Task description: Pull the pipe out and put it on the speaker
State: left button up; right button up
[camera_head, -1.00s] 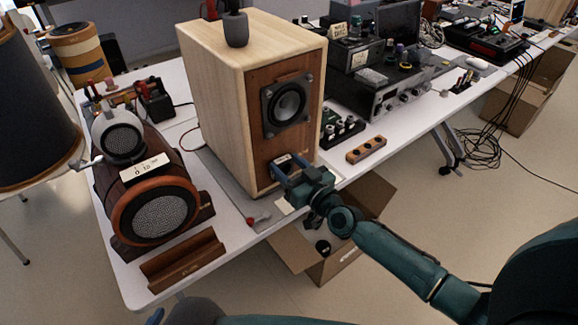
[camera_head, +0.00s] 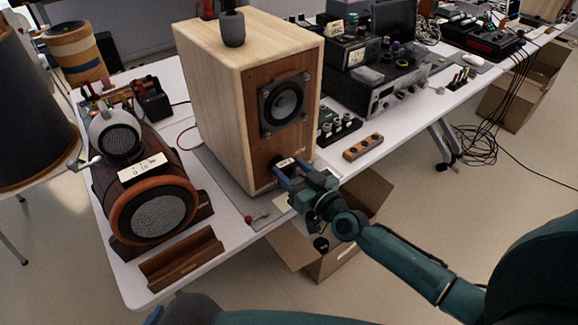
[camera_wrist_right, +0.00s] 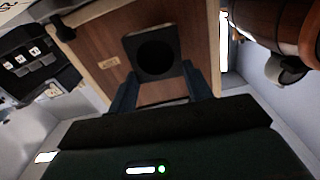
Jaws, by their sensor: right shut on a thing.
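The wooden speaker (camera_head: 215,100) stands upright on the table, its brown front facing right. My right gripper (camera_head: 284,169) is at the lower part of that front, its blue fingers pointing at it. In the right wrist view the pipe (camera_wrist_right: 155,57), a dark square end with a round black opening, sits between the two fingertips (camera_wrist_right: 168,85). The gripper is shut on it. How far the pipe stands out of the speaker front is hard to tell. My left gripper does not show.
Electronics (camera_head: 375,80) stand right. An open carton (camera_head: 365,195) is below the table edge.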

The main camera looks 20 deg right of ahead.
jog(key=shift+p+v, duration=0.3)
jog(key=shift+v, duration=1.1)
jog(key=p+v, duration=0.1)
jog(key=v, duration=0.3)
jog(key=shift+s+d+r, duration=0.1)
jog(key=shift+s, duration=0.1)
dwell(0.3)
